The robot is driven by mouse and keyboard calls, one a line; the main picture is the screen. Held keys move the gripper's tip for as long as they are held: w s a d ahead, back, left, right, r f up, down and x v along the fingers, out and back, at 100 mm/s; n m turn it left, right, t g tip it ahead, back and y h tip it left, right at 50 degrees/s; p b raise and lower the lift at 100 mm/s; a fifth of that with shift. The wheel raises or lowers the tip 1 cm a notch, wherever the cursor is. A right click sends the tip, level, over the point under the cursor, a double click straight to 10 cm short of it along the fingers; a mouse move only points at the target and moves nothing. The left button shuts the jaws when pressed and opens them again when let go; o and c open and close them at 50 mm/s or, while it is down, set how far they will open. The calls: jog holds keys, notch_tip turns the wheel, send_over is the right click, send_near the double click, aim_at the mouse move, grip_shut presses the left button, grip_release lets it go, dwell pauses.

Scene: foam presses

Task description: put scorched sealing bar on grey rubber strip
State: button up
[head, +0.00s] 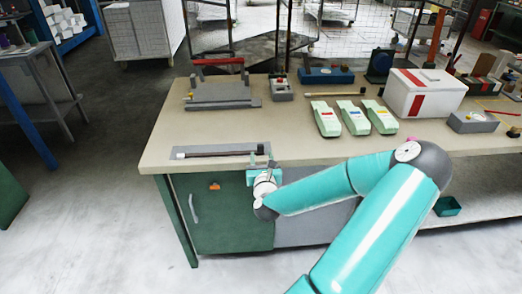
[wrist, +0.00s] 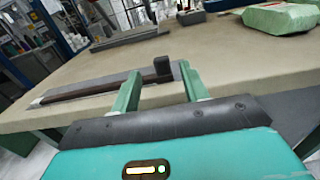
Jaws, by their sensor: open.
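A dark brown sealing bar (head: 220,154) with a white end and a black end lies along a flat grey strip (head: 232,147) at the table's front left corner. In the wrist view the bar (wrist: 85,92) runs from lower left to its upright black end, and the grey strip (wrist: 95,82) shows beside it. My gripper (head: 260,155) is open and empty at the table's front edge, near the bar's black end. In the wrist view that end shows just beyond and between my fingers (wrist: 160,84); I cannot tell whether they touch it.
Another thin bar (head: 318,95) with a black end lies farther back. A grey press (head: 222,92) with a red handle stands behind the strip. Pale green devices (head: 352,117) and a white box (head: 420,95) stand to the right. Bare tabletop lies between strip and press.

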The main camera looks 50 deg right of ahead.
jog(key=v, duration=0.6)
jog(key=w+a+f+n+g+y, duration=0.15)
jog(key=w+a+n+y, duration=0.35)
jog(key=a+n, duration=0.5)
jog(key=w+a+f+n+g+y, duration=0.15)
jog(key=w+a+n+y, duration=0.45)
jog(key=n, duration=0.9)
jog(key=s+a+r+n+g, duration=0.2)
jog(key=s+a+r+n, duration=0.3)
jog(key=a+r+n, duration=0.75)
jog(key=s+a+r+n+g+y, duration=0.1)
jog(key=s+a+r+n+y, duration=0.1)
jog(key=s+a+r+n, duration=0.6)
jog(key=s+a+r, duration=0.1)
jog(key=s, duration=0.1)
jog(key=shift+s+a+y, duration=0.3)
jog(key=shift+s+a, duration=0.05)
jog(key=shift+s, duration=0.05)
